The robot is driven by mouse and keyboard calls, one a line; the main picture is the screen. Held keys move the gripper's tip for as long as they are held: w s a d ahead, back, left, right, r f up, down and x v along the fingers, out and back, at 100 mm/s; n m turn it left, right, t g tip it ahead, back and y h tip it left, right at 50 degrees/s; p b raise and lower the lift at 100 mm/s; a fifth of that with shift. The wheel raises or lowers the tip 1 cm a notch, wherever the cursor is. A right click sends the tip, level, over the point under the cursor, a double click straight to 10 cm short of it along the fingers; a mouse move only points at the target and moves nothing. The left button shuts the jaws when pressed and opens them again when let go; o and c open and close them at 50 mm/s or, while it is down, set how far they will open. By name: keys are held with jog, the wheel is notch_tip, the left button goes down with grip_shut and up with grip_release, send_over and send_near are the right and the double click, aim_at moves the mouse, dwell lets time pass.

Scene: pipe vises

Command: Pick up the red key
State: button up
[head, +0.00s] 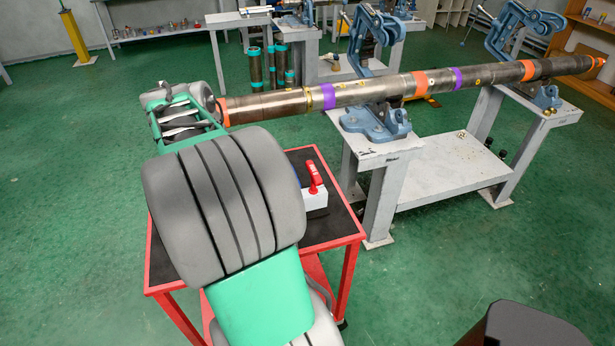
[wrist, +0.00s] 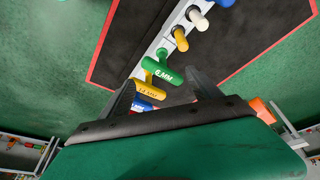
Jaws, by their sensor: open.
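The red key (head: 314,177) stands upright with its handle on top, in a white block (head: 314,200) on the cart. A green key (wrist: 162,71) marked 6 MM lies in the picture between the fingertips. A yellow key (wrist: 148,88) and a blue key (wrist: 144,103) are nearer the palm, partly hidden by the gripper. I cannot tell whether the fingers touch any key. In the head view my arm hides the gripper.
The red-edged cart (head: 342,242) has a black top. A long pipe (head: 270,104) with orange and purple bands runs above and behind it, resting in blue vises (head: 376,120) on grey benches. More coloured keys or pegs (wrist: 180,39) stand along the white block. Green floor is open at left.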

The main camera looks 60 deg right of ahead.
aim_at(317, 177)
jog(key=shift+o, duration=0.7)
jog(key=s+d+f+m+g, duration=0.1)
jog(key=s+d+m, duration=0.4)
jog(key=d, duration=0.4)
jog(key=shift+f, duration=0.2)
jog(key=o, duration=0.3)
jog(key=s+d+m, duration=0.1)
jog(key=s+d, duration=0.1)
jog(key=s+d+f+m+g, duration=0.1)
jog(key=m, duration=0.1)
jog(key=s+d+m, duration=0.1)
jog(key=s+d, duration=0.1)
jog(key=shift+s+d+f+g+y, duration=0.15)
jog(key=shift+s+d+g+y, duration=0.15)
jog(key=shift+s+d+g, duration=0.1)
jog(key=shift+o, duration=0.6)
jog(key=shift+m, duration=0.3)
jog(key=x, duration=0.7)
jog(key=shift+s+d+f+p, duration=0.2)
jog(key=shift+s+d+p, duration=0.1)
jog(key=shift+p, duration=0.1)
jog(key=c, duration=1.3)
